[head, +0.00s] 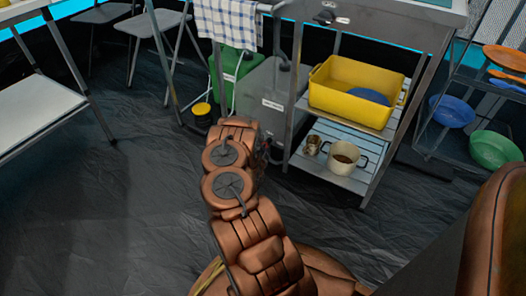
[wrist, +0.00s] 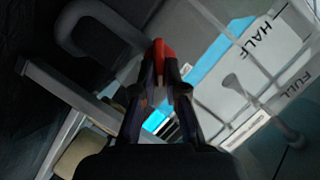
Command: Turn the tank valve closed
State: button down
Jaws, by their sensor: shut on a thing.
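In the wrist view my gripper (wrist: 159,82) is shut on a red valve handle (wrist: 160,50), with the handle's end between the fingertips. The tank (wrist: 225,75) behind it is pale, with a blue level strip and the marks HALF and FULL. A grey pipe or handle (wrist: 85,20) curves at the upper left. In the head view a grey tank (head: 266,82) with a white label stands beside the metal stand. My arm reaches to its lower front and hides the valve and most of my gripper.
A green canister (head: 226,72) stands left of the grey tank, with a yellow-lidded container (head: 201,110) in front. On the right, the metal stand holds a yellow tub (head: 350,98) and, lower, a pot (head: 343,158).

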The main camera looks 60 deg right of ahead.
jog(key=shift+s+f+m+t+h+b, duration=0.15)
jog(key=shift+m+t+h+b, duration=0.25)
jog(key=shift+m+b, duration=0.55)
jog(key=shift+f+m+t+h+b, duration=0.2)
jog(key=shift+m+t+h+b, duration=0.2)
jog(key=shift+m+b, duration=0.55)
jog(key=shift+s+f+m+t+h+b, duration=0.15)
jog(key=shift+m+t+h+b, duration=0.3)
jog(key=shift+m, duration=0.85)
jog(key=shift+w, duration=0.1)
jog(key=c, duration=1.2)
grip_release()
jog(key=shift+r+v, duration=0.2)
jog(key=shift+v, duration=5.75)
